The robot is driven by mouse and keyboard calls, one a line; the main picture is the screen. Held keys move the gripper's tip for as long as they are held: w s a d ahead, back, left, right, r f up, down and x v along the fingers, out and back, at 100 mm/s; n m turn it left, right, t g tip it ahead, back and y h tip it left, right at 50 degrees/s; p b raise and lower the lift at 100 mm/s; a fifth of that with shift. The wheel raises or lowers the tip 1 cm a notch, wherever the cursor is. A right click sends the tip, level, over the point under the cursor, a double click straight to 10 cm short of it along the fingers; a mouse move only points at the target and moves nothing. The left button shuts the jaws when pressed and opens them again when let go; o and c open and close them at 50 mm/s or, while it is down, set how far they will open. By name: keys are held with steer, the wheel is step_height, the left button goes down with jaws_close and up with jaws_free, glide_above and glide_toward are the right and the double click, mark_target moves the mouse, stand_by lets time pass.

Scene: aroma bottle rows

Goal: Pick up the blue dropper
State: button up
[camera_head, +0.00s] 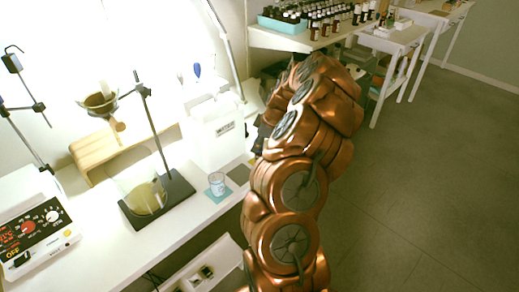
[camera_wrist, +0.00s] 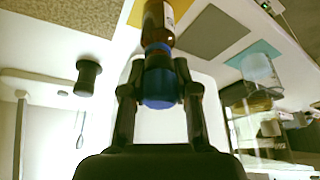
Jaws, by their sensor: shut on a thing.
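My gripper (camera_wrist: 160,95) is shut on the blue dropper (camera_wrist: 160,88) in the wrist view, with a finger on each side of its rounded blue bulb. A brown glass bottle (camera_wrist: 156,16) with a pale label is in line just beyond it, with a blue part between them. I cannot tell whether the dropper is seated in the bottle or only overlaps it. In the head view my arm hides the gripper and the held dropper. Another blue, bulb-like item (camera_head: 197,70) stands above the white apparatus (camera_head: 212,130) there.
A small glass beaker (camera_head: 217,184) stands on a blue mat near the bench's front edge. A stand with a dark base (camera_head: 172,203) and a flask (camera_head: 146,196) is to its left. Rows of brown bottles (camera_head: 325,26) stand on the back shelf. The floor at right is clear.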

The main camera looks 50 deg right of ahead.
steer(key=shift+r, duration=0.1)
step_height(320, 180, up, 10)
steer(key=shift+f+b, duration=0.1)
steer(key=shift+b, duration=1.05)
steer(key=shift+f, duration=0.2)
steer(key=shift+f+b, duration=0.75)
steer(key=shift+o, duration=0.3)
jaws_close()
steer(key=shift+f, duration=0.15)
steer(key=shift+f+b, duration=2.45)
steer(key=shift+f, duration=1.4)
